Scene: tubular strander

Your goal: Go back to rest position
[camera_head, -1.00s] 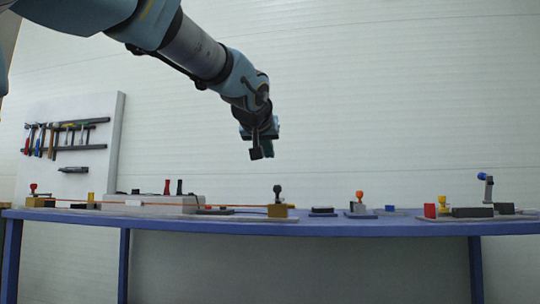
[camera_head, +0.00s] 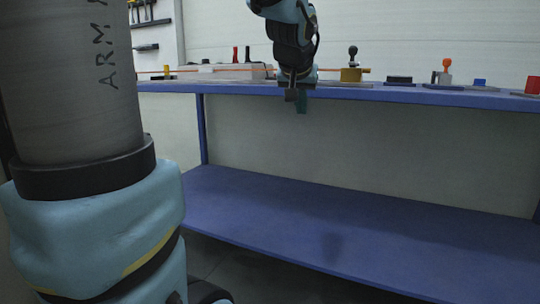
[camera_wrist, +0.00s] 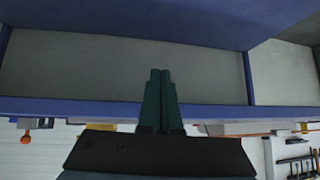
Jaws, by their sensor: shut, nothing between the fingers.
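My gripper (camera_head: 297,101) hangs in front of the front edge of the blue workbench (camera_head: 430,97) in the head view, with its fingers pointing down. It is apart from the objects on the bench top. In the wrist view my gripper (camera_wrist: 160,75) shows its two dark green fingers side by side, shut with nothing between them. The wrist picture is upside down, with the bench edge (camera_wrist: 60,106) behind the fingers.
On the bench top stand a brass block with a black knob (camera_head: 352,65), a flat black block (camera_head: 399,81), an orange-knobbed piece (camera_head: 445,68) and a red block (camera_head: 532,85). The lower blue shelf (camera_head: 330,225) is bare. A tool board (camera_wrist: 297,160) hangs on the wall.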

